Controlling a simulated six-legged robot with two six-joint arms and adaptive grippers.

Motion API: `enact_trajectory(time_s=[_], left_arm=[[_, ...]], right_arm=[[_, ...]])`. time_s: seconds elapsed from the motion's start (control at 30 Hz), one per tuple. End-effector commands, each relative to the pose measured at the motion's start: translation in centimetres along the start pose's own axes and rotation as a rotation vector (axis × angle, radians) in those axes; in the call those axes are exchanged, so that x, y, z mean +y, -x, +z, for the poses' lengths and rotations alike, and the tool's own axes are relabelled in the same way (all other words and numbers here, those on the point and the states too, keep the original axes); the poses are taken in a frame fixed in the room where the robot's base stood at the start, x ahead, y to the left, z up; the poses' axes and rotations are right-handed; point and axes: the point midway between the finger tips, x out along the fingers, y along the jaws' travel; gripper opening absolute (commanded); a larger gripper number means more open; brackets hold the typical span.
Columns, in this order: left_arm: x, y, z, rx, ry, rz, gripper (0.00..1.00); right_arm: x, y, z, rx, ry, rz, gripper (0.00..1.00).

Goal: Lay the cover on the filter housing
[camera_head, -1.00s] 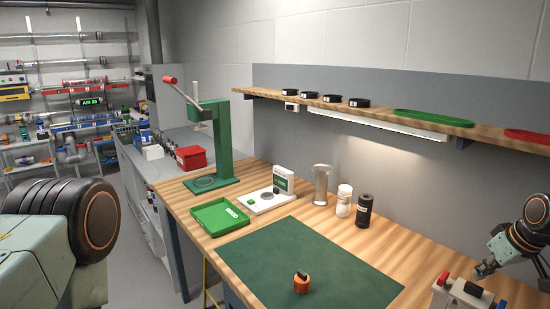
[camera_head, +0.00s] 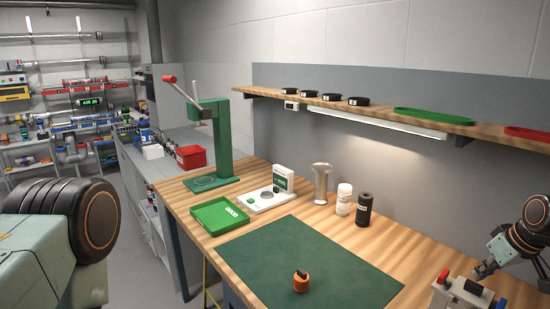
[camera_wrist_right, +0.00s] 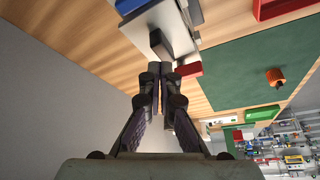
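A small orange, round part with a black piece on top (camera_head: 301,282) stands on the green mat; it also shows in the right wrist view (camera_wrist_right: 275,77). I cannot tell for sure whether it is the filter housing or whether the black piece is its cover. My right gripper (camera_head: 484,270) is at the right, just above a light grey block (camera_head: 450,298) that bears red, black and blue pieces. In the right wrist view its fingertips (camera_wrist_right: 161,70) are together, with nothing visible between them, near the black piece (camera_wrist_right: 159,44) and red piece (camera_wrist_right: 188,69). My left gripper is out of view.
Most of the mat is clear. A wooden shelf (camera_head: 380,109) hangs above.

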Motion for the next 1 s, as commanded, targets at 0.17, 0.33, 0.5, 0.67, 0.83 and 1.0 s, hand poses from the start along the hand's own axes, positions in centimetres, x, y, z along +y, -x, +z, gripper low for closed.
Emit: enact_trajectory(time_s=[0.17,0.33,0.5,0.67,0.83,1.0], left_arm=[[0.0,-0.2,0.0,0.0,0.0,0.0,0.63],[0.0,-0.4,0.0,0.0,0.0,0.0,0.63],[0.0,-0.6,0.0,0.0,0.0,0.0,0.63],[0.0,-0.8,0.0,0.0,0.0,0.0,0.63],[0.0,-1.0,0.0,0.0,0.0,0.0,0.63],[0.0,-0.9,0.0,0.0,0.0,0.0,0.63]], right_arm=[[0.0,-0.3,0.1,0.0,0.0,0.0,0.0],[0.0,-0.6,0.2,0.0,0.001,0.0,0.0],[0.0,-0.9,0.4,0.0,0.001,0.0,0.0],[0.0,-1.1,0.5,0.0,0.001,0.0,0.0],[0.0,-1.4,0.6,-0.001,0.001,0.0,0.0],[0.0,-1.4,0.6,-0.002,0.0,0.0,0.0]])
